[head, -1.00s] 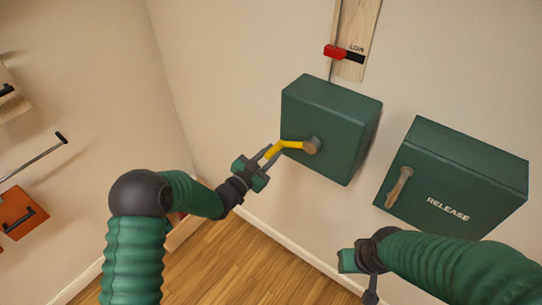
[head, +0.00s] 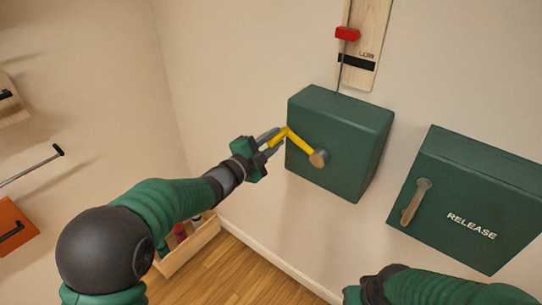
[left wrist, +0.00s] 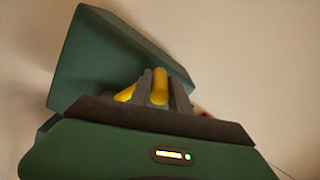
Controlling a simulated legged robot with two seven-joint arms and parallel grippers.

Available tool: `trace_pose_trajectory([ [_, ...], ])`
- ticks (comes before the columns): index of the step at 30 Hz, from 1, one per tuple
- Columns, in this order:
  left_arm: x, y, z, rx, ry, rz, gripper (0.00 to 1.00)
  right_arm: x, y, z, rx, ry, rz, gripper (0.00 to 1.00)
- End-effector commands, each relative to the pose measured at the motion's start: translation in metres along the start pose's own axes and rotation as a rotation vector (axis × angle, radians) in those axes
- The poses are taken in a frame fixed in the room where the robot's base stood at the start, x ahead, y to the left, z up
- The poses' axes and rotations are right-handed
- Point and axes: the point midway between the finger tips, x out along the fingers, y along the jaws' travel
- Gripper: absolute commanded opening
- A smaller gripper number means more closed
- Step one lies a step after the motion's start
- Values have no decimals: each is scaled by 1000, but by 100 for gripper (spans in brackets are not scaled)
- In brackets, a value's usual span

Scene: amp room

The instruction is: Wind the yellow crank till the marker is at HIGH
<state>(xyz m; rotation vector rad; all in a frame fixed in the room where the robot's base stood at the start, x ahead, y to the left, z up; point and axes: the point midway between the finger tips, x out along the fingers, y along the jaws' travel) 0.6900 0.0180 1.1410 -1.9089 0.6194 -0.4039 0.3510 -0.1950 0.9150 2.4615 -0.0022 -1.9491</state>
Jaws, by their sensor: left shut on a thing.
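The yellow crank (head: 297,141) sticks out from the front of a green box (head: 335,125) on the wall, its arm pointing up and left from a round brown hub. My left gripper (head: 270,139) is shut on the crank's outer end. In the left wrist view the yellow crank (left wrist: 160,86) shows between the two grey fingers. The red marker (head: 347,33) is on a wooden board (head: 366,45) above the box, a little above the black band with the LOW label. No HIGH label is in view. My right gripper is at the bottom edge, its fingers out of sight.
A second green box (head: 465,200) marked RELEASE, with a wooden handle (head: 415,201), is on the wall at the right. A wooden crate (head: 188,248) with several things in it stands on the floor. An orange panel (head: 17,226) is at the far left.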

Motion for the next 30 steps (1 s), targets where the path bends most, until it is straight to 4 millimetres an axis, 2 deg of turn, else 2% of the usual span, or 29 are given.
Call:
trace_pose_trajectory([
  [1, 1, -6, -7, 48, 11, -16, 0, 11, 0, 2, 0, 0, 0, 36],
  [15, 0, -32, -53, 480, 10, -16, 0, 62, 0, 15, 0, 0, 0, 36],
  [21, 0, -37, -71, 618, 9, -16, 0, 78, 0, 18, 0, 0, 0, 36],
  [30, 1, -40, -86, 736, 10, -14, 0, 90, 0, 21, 0, 0, 0, 36],
])
